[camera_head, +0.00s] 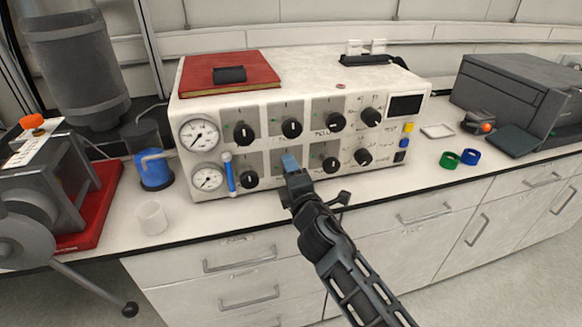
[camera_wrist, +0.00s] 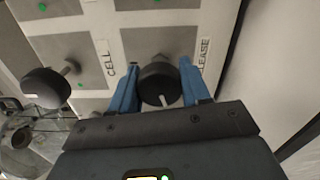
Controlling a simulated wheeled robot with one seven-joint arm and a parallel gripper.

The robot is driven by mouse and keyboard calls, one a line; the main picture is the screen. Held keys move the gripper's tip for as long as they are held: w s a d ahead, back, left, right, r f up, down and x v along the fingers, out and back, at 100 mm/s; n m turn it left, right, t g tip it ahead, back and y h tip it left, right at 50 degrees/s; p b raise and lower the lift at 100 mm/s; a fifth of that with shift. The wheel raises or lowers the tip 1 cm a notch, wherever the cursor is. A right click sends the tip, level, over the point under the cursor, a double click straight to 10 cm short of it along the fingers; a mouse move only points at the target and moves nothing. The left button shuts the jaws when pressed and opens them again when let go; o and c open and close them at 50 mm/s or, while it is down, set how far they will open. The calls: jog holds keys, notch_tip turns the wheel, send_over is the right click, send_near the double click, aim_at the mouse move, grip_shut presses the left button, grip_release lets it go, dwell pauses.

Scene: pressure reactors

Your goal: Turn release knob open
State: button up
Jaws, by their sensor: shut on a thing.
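The release knob (camera_wrist: 157,84) is a round black knob on a grey square of the white control panel (camera_head: 180,150). In the wrist view it sits between the two blue fingers of my gripper (camera_wrist: 160,72), and its white mark points toward the bottom of the picture, slightly right. The label beside it is partly covered by the right finger, with "LEASE" readable. In the head view my gripper (camera_head: 291,165) is at the panel's lower row, and it hides the knob there. My gripper is shut on the knob.
Another black knob (camera_wrist: 46,86) stands to the left, beyond the "CELL" label. Two gauges (camera_head: 199,134) and a blue-handled lever (camera_head: 228,172) are at the panel's left.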

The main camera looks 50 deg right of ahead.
jog(key=shift+w+a+n+p, duration=0.15)
jog(key=shift+n+p, duration=0.2)
jog(key=shift+n, duration=0.85)
jog(key=shift+f, duration=0.1)
jog(key=o, duration=1.1)
jog(key=shift+c, duration=0.2)
jog(key=b+v, duration=0.2)
jog(key=v, duration=0.6)
